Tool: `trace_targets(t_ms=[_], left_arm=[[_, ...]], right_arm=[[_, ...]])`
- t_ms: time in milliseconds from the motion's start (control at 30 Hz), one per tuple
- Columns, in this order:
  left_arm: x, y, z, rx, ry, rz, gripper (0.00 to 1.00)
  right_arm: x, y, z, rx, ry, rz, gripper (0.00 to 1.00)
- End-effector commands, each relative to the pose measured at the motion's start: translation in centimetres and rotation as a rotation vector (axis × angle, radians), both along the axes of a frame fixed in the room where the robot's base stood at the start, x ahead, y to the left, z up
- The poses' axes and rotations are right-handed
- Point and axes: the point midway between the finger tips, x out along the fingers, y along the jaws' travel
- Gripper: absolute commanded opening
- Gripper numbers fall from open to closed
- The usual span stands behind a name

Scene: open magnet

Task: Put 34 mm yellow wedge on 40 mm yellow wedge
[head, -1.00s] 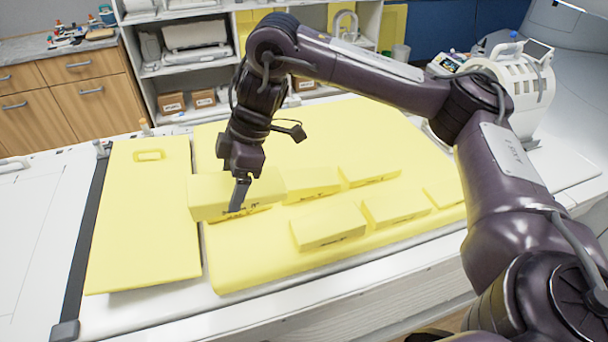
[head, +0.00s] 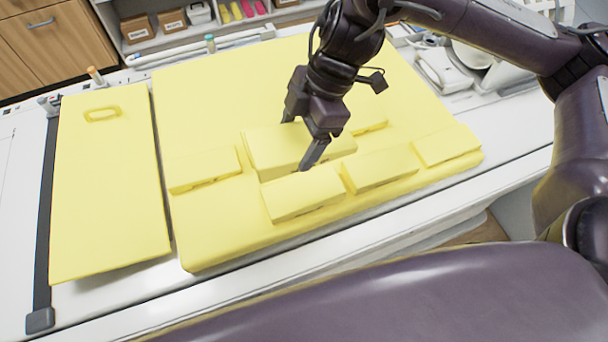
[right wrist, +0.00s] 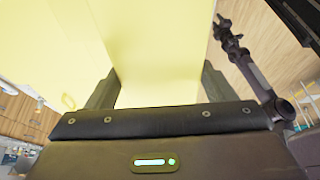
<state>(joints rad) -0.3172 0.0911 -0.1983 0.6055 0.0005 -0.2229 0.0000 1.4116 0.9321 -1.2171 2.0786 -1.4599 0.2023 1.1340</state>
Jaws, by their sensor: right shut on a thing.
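My right gripper (head: 303,143) is shut on a yellow wedge (head: 265,153), one finger on its near side and one on its far side. It holds the wedge over the back row of yellow blocks. In the right wrist view the held wedge (right wrist: 150,50) fills the space between the fingers. Other yellow wedges lie on the yellow mat: one at left (head: 203,170), one in front (head: 305,195), two further right (head: 380,168) (head: 445,145), and one partly hidden behind (head: 368,127). Their size marks are unreadable. A small dark arm (right wrist: 250,65), possibly my left, shows in the right wrist view; its jaws are unclear.
The thick yellow mat (head: 210,225) has bare room at its back and left front. A flat yellow board with a handle slot (head: 105,190) lies to its left. White equipment (head: 470,65) stands at the back right. Wooden drawers (head: 50,45) stand behind the table.

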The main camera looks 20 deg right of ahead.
Motion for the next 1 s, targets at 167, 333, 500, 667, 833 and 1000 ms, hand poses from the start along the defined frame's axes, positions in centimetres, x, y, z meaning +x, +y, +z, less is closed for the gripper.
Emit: trace_targets(t_ms=[167,333,500,667,833,1000], left_arm=[[0.5,0.0,-0.4,0.0,-0.008,0.001,0.36],[3.1,-1.1,-0.7,-0.016,-0.047,0.004,0.36],[3.7,-2.0,-0.9,-0.027,-0.057,0.004,0.36],[2.7,-1.8,-1.1,-0.024,-0.042,0.002,0.36],[1.8,-1.3,-1.6,-0.018,-0.028,0.001,0.36],[1.7,-1.1,-1.7,-0.015,-0.026,0.0,0.36]], right_arm=[[-0.2,0.0,-4.3,0.002,0.009,0.0,0.55],[-0.1,0.1,-8.0,0.002,0.008,0.0,0.55],[0.0,0.0,-10.4,0.001,0.002,0.0,0.55],[0.0,0.0,-11.4,0.001,0.0,-0.001,0.55],[0.0,0.0,-13.7,0.002,0.004,-0.001,0.55],[0.1,0.0,-14.6,0.001,0.0,0.0,0.55]])
